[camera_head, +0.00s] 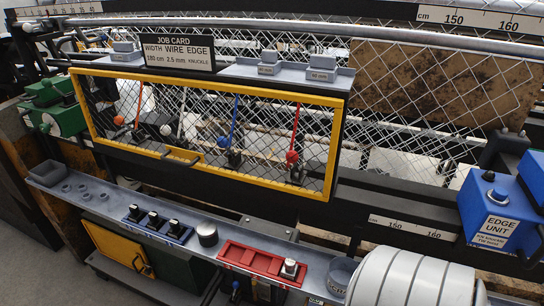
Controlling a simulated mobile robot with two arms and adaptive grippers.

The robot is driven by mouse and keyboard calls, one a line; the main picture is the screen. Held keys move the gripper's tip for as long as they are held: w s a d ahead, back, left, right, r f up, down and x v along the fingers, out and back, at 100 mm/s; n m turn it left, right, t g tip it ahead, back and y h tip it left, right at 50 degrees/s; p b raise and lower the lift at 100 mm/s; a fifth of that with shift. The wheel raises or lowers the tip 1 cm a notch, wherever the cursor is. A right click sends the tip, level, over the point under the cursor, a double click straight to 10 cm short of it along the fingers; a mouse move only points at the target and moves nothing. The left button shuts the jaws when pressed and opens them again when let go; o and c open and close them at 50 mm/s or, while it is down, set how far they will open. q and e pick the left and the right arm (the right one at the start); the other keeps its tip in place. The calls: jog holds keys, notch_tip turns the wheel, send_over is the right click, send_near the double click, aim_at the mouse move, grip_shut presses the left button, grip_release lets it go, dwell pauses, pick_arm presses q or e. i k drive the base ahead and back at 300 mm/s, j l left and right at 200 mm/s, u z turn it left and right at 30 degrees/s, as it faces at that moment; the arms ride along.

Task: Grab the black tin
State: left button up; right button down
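No thing in the head view can be told for certain as the black tin. A short dark round cylinder with a paler top (207,234) stands upright on the grey front ledge, between the blue tray and the red tray. A grey round tin (341,270) with small markings stands further right on the same ledge, beside the white ribbed cylinder. Neither of my grippers shows in the view.
The ledge (110,200) also holds a blue tray (157,226) with black-topped pieces and a red tray (262,262). A yellow-framed mesh guard (210,75) rises behind it. A white ribbed cylinder (412,280) fills the lower right. A blue edge unit (497,212) stands right.

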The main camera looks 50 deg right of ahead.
aim_at(206, 230)
jog(key=j+z, duration=0.2)
jog(key=z, duration=0.2)
jog(key=j+z, duration=0.25)
jog(key=z, duration=0.15)
jog(key=j+z, duration=0.2)
jog(key=z, duration=0.2)
jog(key=k+j+z, duration=0.1)
jog(key=z, duration=0.3)
jog(key=j, duration=0.1)
